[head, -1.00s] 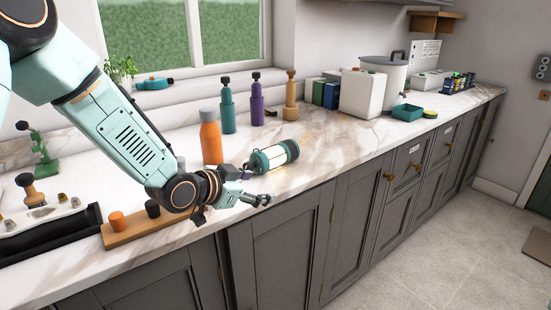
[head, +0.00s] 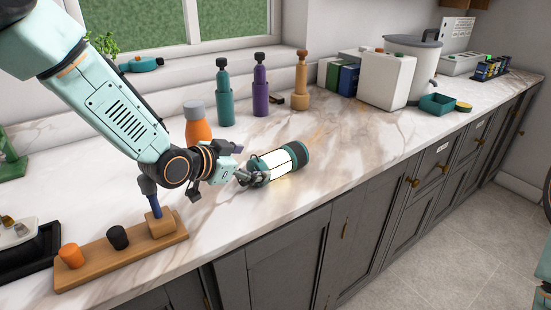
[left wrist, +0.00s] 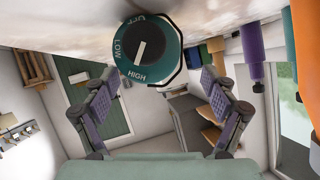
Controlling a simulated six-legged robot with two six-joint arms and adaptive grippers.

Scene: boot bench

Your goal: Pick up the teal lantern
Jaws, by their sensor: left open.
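The teal lantern (head: 279,163) lies on its side on the marble counter, its white lit body between teal ends. My left gripper (head: 240,164) is open at the lantern's left end, and part of that end is hidden behind a finger. In the left wrist view the lantern's teal end, with a dial marked LOW and HIGH (left wrist: 147,52), shows at upper middle. It lies beyond the open fingers (left wrist: 160,92), in the gap between their directions. I cannot tell whether the fingers touch it. My right gripper is not in view.
An orange bottle (head: 198,130) stands behind my left wrist. Teal (head: 225,95), purple (head: 261,92) and tan (head: 300,88) bottles stand farther back. A wooden block with knobs (head: 115,255) lies at front left. The counter right of the lantern is clear.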

